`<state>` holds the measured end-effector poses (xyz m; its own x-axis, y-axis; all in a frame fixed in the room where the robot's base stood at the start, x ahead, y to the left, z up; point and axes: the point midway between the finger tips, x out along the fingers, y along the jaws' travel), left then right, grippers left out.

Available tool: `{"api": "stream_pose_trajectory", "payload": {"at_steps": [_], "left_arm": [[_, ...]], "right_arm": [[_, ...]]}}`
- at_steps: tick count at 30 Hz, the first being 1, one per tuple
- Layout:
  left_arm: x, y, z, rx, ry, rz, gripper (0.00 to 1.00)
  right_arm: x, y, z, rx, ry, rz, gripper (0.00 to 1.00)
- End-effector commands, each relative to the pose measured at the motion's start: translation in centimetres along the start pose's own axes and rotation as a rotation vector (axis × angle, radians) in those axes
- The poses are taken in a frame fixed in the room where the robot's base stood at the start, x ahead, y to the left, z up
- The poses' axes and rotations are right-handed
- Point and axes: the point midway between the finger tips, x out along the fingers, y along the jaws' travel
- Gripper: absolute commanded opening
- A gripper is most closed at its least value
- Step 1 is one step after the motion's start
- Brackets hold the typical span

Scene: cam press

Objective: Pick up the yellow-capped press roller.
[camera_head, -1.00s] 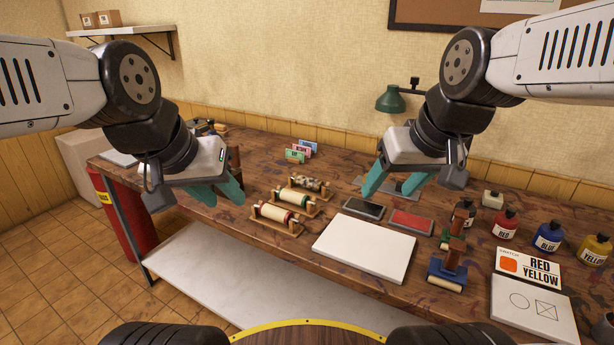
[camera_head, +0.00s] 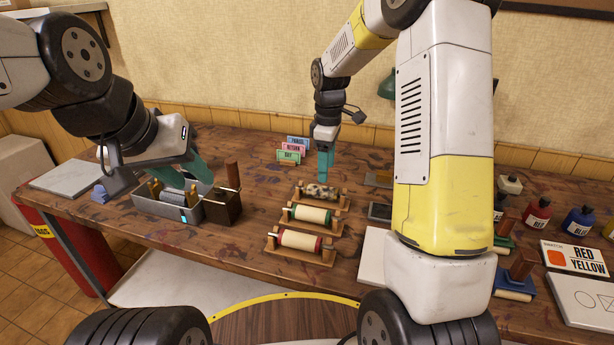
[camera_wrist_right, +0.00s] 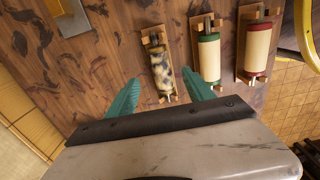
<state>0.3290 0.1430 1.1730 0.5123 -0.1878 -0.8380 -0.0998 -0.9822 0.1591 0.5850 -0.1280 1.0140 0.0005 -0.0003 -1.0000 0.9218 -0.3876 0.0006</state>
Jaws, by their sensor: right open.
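Three rollers lie in wooden cradles on the bench. The back one (camera_head: 321,191) is cream with dark blotches; its end caps look yellowish, but are small. In the right wrist view this blotched roller (camera_wrist_right: 162,70) lies just ahead of and between my fingertips, not gripped. The green-capped roller (camera_head: 310,214) and red-capped roller (camera_head: 300,239) lie nearer me. My right gripper (camera_head: 324,176) is open, pointing down just behind the blotched roller; in the right wrist view its teal fingers (camera_wrist_right: 164,85) are spread. My left gripper (camera_head: 196,178) is open and empty above a grey tray.
The grey tray (camera_head: 150,207) holds several tools, with a dark wooden box (camera_head: 222,208) beside it. Colored cards (camera_head: 292,150) stand behind the rollers. My right arm hides part of the bench.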

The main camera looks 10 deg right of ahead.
Motion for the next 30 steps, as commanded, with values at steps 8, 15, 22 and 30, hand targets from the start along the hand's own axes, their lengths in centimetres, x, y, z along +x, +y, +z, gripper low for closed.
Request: {"api": "stream_pose_trajectory", "payload": {"at_steps": [8,15,22,30], "left_arm": [[0.0,0.0,0.0,0.0,0.0,0.0,0.36],[0.0,0.0,0.0,0.0,0.0,0.0,0.36],[0.0,0.0,0.0,0.0,0.0,0.0,0.36],[0.0,0.0,0.0,0.0,0.0,0.0,0.36]], "right_arm": [[3.1,0.0,-0.3,-0.004,-0.003,-0.004,0.61],[6.5,-0.1,-1.2,-0.004,-0.003,-0.003,0.61],[7.7,-0.1,-1.2,-0.002,-0.001,-0.001,0.61],[7.7,-0.1,-1.2,-0.002,-0.001,-0.001,0.38]]}}
